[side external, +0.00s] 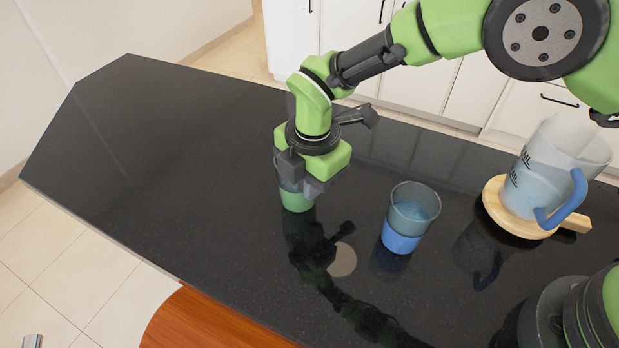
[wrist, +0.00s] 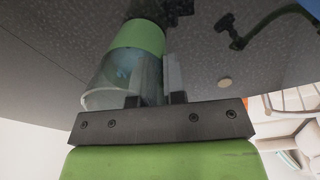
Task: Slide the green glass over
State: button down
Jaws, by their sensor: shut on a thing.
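The green glass (side external: 296,199) stands upright on the black counter (side external: 190,165), left of the blue glass. Its lower part is green and its upper part is clear. My gripper (side external: 301,176) reaches down over it and is shut on its upper part, which the fingers partly hide in the side external view. In the wrist view the glass (wrist: 136,40) shows its green band and clear rim, with my gripper's fingers (wrist: 155,85) at its clear wall.
A glass with a blue lower part (side external: 402,240) stands to the right. Farther right, a measuring jug with a blue handle (side external: 546,180) stands on a round wooden board (side external: 494,203). A pale round spot (side external: 343,260) shows on the counter in front. The counter's left side is clear.

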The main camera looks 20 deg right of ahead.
jog(key=shift+s+a, duration=3.65)
jog(key=shift+s, duration=0.05)
jog(key=c, duration=1.1)
grip_release()
notch_tip(320, 180, up, 10)
jog(key=shift+s, duration=0.2)
jog(key=shift+d, duration=0.15)
